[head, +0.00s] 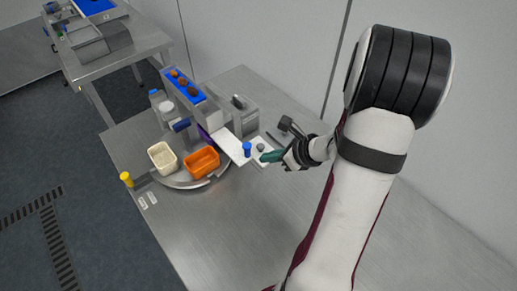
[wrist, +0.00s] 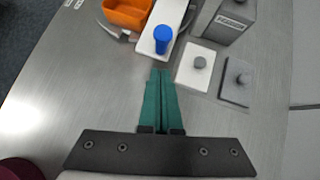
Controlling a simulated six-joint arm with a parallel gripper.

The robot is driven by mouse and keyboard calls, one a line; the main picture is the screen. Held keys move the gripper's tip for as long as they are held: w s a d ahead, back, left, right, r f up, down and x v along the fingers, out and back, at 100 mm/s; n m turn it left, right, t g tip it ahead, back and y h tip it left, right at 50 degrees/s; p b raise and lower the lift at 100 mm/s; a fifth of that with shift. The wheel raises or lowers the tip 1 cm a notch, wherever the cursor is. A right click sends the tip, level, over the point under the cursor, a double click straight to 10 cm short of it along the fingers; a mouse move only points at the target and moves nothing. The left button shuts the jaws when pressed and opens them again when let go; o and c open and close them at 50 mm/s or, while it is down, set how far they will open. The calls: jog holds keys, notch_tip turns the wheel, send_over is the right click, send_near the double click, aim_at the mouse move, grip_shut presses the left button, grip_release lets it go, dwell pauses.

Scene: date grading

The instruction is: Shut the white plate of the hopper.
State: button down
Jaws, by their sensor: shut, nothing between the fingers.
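A long white plate with a blue knob (head: 247,149) sticks out from the grey hopper (head: 207,116) toward my gripper. In the wrist view the white plate (wrist: 173,14) runs up past the top edge, and its blue knob (wrist: 162,40) stands near its close end. My gripper (head: 265,157) has green fingers, shut together and empty. In the wrist view the fingertips (wrist: 161,72) are just short of the plate's close end and the knob; whether they touch the plate I cannot tell. The plate's far end is hidden at the hopper.
A small white plate with a grey knob (wrist: 195,66) and a dark grey plate (wrist: 236,82) lie right of the fingers. An orange bin (head: 202,162) and a cream bin (head: 163,158) stand on a round tray. A blue chute (head: 182,86) holds several dates. The table's front is clear.

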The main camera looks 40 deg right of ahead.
aim_at(237, 141)
jog(key=shift+w+a, duration=0.2)
jog(key=shift+w, duration=0.55)
jog(key=shift+w+a, duration=0.2)
jog(key=shift+w, duration=0.55)
jog(key=w, duration=0.8)
jog(key=shift+w, duration=0.4)
jog(key=shift+w+r, duration=0.15)
jog(key=shift+w, duration=0.15)
